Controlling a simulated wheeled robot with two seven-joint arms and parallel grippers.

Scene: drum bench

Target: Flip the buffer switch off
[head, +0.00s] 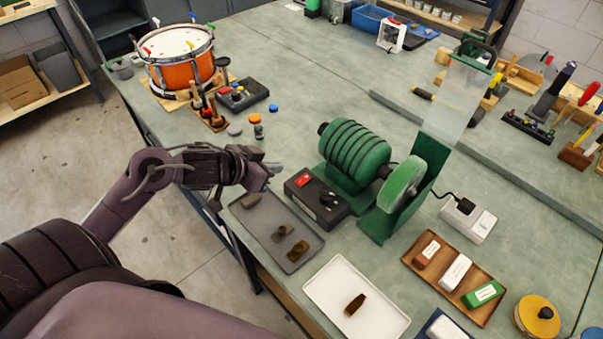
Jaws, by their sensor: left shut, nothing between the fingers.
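The green buffer (356,156) stands on the bench with a polishing wheel (402,184) at its right end. A dark switch box (318,198) with a red switch (303,180) and a black knob sits just in front of it. I cannot tell which way the red switch is set. My left gripper (272,172) is shut and empty, left of the switch box and a little above the bench edge, apart from the switch. My right gripper is not in view.
A grey tray (262,212) with small brown pieces lies below my left gripper. A white tray (322,282) and a wooden tray (419,270) of bars lie nearer. An orange drum (181,68) stands at the far left.

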